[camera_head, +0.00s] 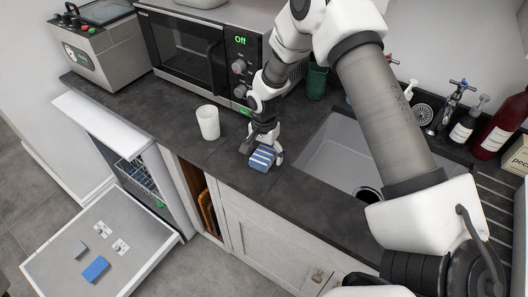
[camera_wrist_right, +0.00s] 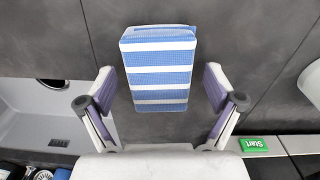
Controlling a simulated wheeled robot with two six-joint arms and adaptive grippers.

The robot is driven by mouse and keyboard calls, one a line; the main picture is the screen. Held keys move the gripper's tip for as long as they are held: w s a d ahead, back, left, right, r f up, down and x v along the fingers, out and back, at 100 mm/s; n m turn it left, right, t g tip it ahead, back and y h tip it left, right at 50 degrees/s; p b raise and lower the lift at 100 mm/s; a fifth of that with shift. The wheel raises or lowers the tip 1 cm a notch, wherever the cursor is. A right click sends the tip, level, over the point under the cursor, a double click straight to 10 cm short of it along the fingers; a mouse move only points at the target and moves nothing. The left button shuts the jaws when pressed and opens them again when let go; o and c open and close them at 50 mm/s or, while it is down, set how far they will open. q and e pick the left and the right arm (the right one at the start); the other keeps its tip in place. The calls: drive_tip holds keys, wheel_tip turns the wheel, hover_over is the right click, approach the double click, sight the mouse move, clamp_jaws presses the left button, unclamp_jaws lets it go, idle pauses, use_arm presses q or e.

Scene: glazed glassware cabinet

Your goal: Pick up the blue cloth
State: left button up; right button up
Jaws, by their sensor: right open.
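The blue cloth (camera_head: 262,158) is a folded block with blue and white stripes. It lies on the dark countertop near the front edge, left of the sink. In the right wrist view the cloth (camera_wrist_right: 159,70) is ahead of the palm, its near end between the two fingers. My right gripper (camera_head: 262,150) is open around the cloth. In the right wrist view the gripper's fingertips (camera_wrist_right: 160,88) stand on either side of the cloth, with a gap on both sides. My left gripper is not in view.
A white cup (camera_head: 208,122) stands just left of the gripper. The sink (camera_head: 335,155) is to the right. A microwave (camera_head: 185,50) is behind. The dishwasher door (camera_head: 140,240) hangs open at lower left. A green container (camera_head: 317,82) stands behind the arm.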

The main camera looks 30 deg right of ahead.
sight(264, 153)
drive_tip(key=shift+w+d+f, duration=0.15)
drive_tip(key=shift+w+f, duration=0.05)
drive_tip(key=shift+f, duration=0.1)
drive_tip(key=shift+s+r, duration=0.2)
drive_tip(key=shift+s, duration=0.05)
drive_tip(key=shift+c, duration=1.4)
drive_tip(key=shift+s+r, duration=0.1)
drive_tip(key=shift+s, duration=0.05)
drive_tip(key=c, duration=0.5)
drive_tip(key=shift+a, duration=0.2)
drive_tip(key=c, duration=0.4)
drive_tip(key=shift+r+b, duration=0.3)
wheel_tip(264, 153, up, 9)
drive_tip(key=shift+r+b, duration=0.15)
drive_tip(key=shift+b, duration=0.95)
drive_tip(key=shift+w+d, duration=0.1)
drive_tip(key=shift+w, duration=0.1)
